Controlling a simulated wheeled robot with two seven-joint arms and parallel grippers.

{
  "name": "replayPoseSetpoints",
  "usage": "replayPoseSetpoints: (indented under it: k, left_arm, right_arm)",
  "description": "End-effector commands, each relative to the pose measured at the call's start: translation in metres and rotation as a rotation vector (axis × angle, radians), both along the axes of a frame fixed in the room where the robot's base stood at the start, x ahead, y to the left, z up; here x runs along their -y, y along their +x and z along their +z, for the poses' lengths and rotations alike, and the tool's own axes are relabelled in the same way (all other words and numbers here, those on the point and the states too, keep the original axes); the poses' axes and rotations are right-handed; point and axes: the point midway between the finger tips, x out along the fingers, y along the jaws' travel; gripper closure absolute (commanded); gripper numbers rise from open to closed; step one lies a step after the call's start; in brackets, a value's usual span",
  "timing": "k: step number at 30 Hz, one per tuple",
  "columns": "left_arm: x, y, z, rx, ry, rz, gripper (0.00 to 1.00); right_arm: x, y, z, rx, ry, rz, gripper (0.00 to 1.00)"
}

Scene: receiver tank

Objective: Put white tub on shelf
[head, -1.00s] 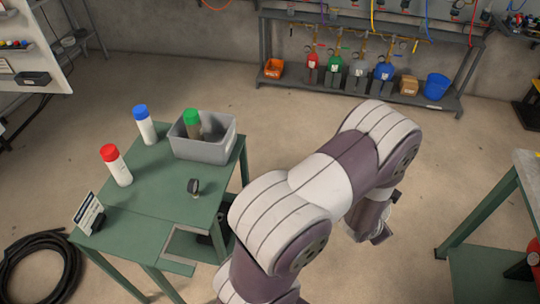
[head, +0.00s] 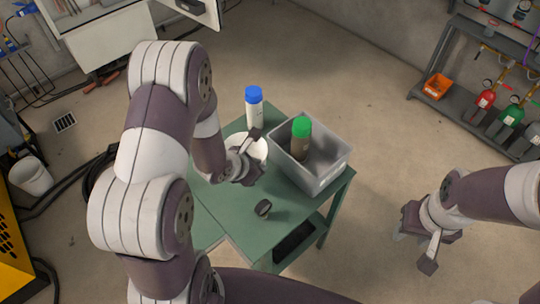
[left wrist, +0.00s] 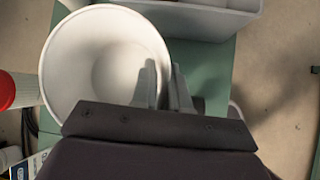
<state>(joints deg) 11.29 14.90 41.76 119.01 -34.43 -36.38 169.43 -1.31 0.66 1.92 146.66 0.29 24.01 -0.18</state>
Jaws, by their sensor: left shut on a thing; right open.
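The white tub (head: 258,149) is at the far left part of the green table, partly hidden by my left gripper (head: 246,160). In the left wrist view the round, open tub (left wrist: 95,60) looks empty, and my left gripper (left wrist: 165,85) has its fingers on its right rim, shut on it. I cannot tell whether the tub touches the tabletop. My right gripper (head: 424,236) is open and empty, over the floor right of the table. A dark grey rack shelf (head: 470,115) stands at the right; I cannot tell whether it is the task's shelf.
A red-capped bottle (left wrist: 22,90) is beside the tub. A white bucket (head: 32,175) is at the left.

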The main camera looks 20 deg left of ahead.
Motion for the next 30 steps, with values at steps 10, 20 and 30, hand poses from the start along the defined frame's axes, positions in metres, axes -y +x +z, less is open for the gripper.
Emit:
replayPoseSetpoints:
  k: [10, 20, 30]
  left_arm:
    - [-0.001, -0.017, -0.057, -0.011, 0.009, -0.141, 1.00]
    - [-0.001, -0.017, -0.102, -0.008, 0.009, -0.140, 1.00]
    - [-0.001, -0.017, -0.102, -0.008, 0.010, -0.139, 0.63]
  right_arm:
    - [0.000, -0.001, -0.030, 0.000, 0.000, 0.000, 0.57]
    - [0.000, -0.001, -0.040, 0.000, 0.000, 0.000, 0.57]
    - [0.000, -0.001, -0.039, 0.001, 0.000, 0.000, 0.57]
